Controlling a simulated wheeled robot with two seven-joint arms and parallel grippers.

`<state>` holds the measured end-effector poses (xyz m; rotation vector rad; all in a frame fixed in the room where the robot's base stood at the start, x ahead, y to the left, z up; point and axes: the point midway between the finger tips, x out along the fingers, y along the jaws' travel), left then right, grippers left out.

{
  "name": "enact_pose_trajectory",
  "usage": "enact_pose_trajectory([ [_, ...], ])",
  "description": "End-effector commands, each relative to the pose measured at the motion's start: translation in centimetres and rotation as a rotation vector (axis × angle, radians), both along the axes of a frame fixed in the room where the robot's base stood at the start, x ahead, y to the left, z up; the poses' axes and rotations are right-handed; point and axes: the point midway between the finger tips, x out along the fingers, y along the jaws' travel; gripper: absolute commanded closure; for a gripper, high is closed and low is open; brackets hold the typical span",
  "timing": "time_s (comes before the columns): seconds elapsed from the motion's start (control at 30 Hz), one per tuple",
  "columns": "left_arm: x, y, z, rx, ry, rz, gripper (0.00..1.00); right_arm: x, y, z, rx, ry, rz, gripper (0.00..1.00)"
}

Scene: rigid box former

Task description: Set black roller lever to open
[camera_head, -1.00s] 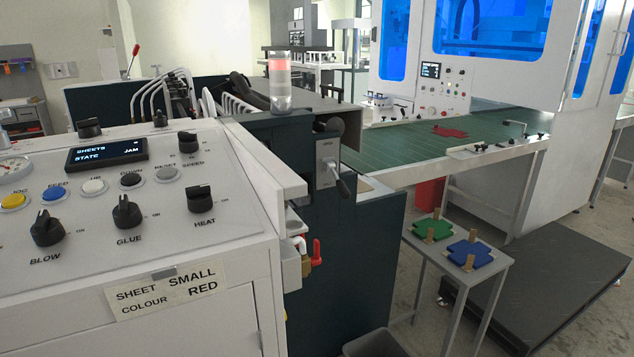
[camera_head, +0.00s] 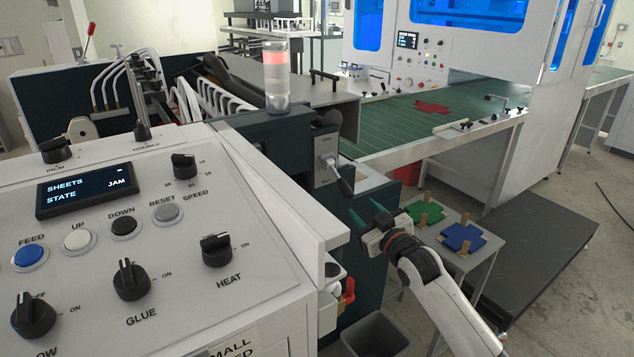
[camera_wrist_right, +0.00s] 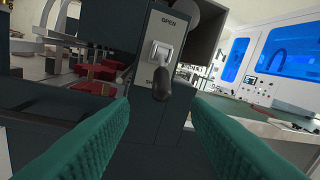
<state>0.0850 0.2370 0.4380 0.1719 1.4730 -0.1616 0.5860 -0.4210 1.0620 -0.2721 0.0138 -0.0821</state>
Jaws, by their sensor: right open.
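The roller lever (camera_head: 340,179) has a black grip on a metal stem. It sits on a grey plate (camera_head: 327,146) on the dark green machine side, and its grip points down and to the right. In the right wrist view the lever (camera_wrist_right: 162,84) hangs downward below the word OPEN, its grip near the partly hidden lower label. My right gripper (camera_head: 368,214) is open, just below and to the right of the lever. Its green fingers (camera_wrist_right: 160,118) spread either side of the view with the lever beyond them, not touching it. My left gripper is not in view.
A white control panel (camera_head: 160,215) with knobs and a display reading JAM fills the left. A red-lit signal lamp (camera_head: 276,80) stands above the lever. A small table (camera_head: 462,262) with green and blue pieces stands behind my right arm. A grey bin (camera_head: 375,335) is below.

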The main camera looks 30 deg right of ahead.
Motion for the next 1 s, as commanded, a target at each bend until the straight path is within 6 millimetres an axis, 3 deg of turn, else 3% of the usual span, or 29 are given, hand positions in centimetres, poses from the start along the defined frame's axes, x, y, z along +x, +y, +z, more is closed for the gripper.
enact_pose_trajectory([
  [0.17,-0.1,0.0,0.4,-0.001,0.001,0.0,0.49,1.8,-0.2,0.3,0.002,-0.003,0.0,0.57],
  [0.6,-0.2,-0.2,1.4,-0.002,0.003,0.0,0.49,10.1,-0.8,0.2,0.002,-0.001,0.0,0.57],
  [0.8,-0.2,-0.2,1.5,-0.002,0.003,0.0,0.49,11.6,-0.9,0.1,0.0,-0.001,0.0,0.57],
  [1.0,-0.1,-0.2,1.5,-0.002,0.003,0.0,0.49,11.9,-1.0,0.0,0.0,-0.001,0.0,0.57],
])
